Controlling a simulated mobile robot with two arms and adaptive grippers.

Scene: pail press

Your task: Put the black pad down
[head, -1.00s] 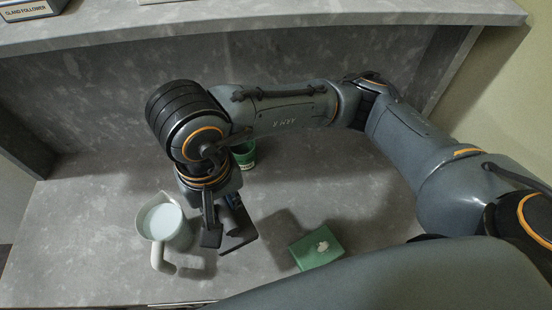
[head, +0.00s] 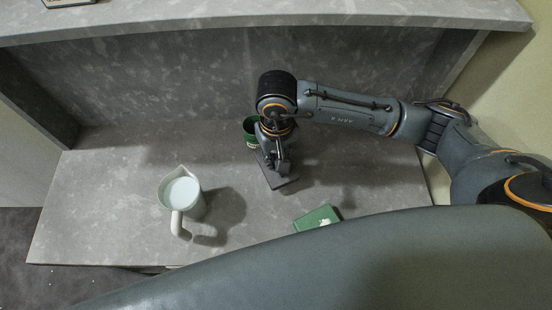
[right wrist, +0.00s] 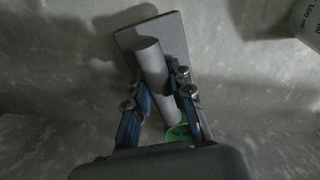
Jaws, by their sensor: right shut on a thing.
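The black pad (head: 284,185) is a dark flat plate with a thick round handle. In the right wrist view the pad's plate (right wrist: 178,34) lies beyond the grey handle. My right gripper (head: 279,163) is shut on the handle, one blue finger on each side in the right wrist view (right wrist: 160,92). The plate is at or just above the grey counter (head: 110,215); I cannot tell whether it touches. My left gripper is not in view.
A white pitcher (head: 166,198) of pale liquid stands left of the pad. A green pail (head: 249,129) is close behind the gripper, partly hidden. A green box (head: 312,220) lies front right. A shelf (head: 300,14) overhangs the back. The counter's left side is clear.

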